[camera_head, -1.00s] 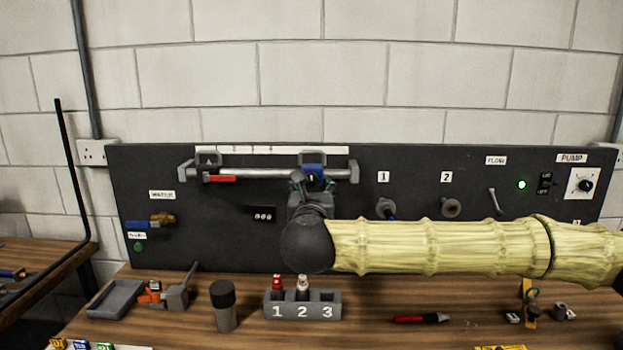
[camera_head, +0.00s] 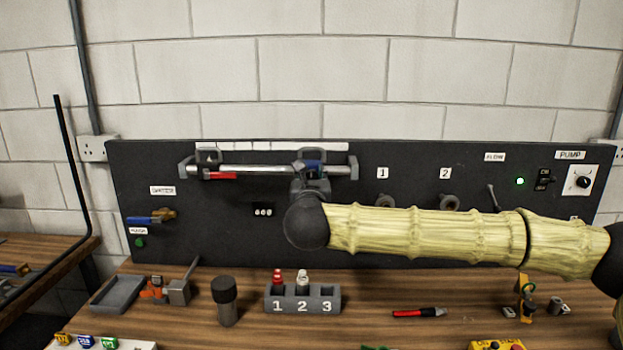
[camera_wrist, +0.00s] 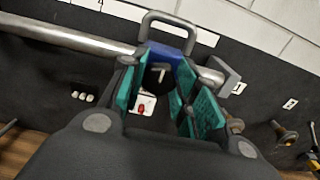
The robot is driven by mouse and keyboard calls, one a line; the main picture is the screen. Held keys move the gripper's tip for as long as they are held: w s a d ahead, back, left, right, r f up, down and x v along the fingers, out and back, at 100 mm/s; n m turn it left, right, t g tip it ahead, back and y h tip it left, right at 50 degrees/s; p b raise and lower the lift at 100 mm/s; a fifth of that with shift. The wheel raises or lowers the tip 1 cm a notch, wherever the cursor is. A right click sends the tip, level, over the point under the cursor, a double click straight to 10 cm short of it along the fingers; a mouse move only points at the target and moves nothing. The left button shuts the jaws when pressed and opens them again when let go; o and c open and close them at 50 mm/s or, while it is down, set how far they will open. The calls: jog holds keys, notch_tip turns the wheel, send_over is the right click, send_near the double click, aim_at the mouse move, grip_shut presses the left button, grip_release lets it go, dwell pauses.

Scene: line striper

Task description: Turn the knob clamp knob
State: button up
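The knob clamp is a blue block on the metal rail (camera_head: 255,170), at the rail's right part in the head view; my gripper partly covers it. In the wrist view the blue clamp (camera_wrist: 165,48) carries a dark round knob (camera_wrist: 158,76) with a white mark. My gripper (camera_wrist: 162,72) has its teal-padded fingers apart, one on each side of the knob. The pads are very close to the knob's sides; I cannot tell whether they touch it. In the head view my gripper (camera_head: 311,180) is in front of the clamp, its fingers hardly visible.
A red-handled part (camera_head: 221,175) sits on the rail to the left. Two round fittings (camera_head: 386,202) are on the panel to the right. A numbered holder (camera_head: 302,299), a dark cylinder (camera_head: 226,302) and a red pen (camera_head: 418,313) stand or lie on the bench below.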

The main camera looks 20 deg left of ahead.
jog(key=shift+c, duration=1.4)
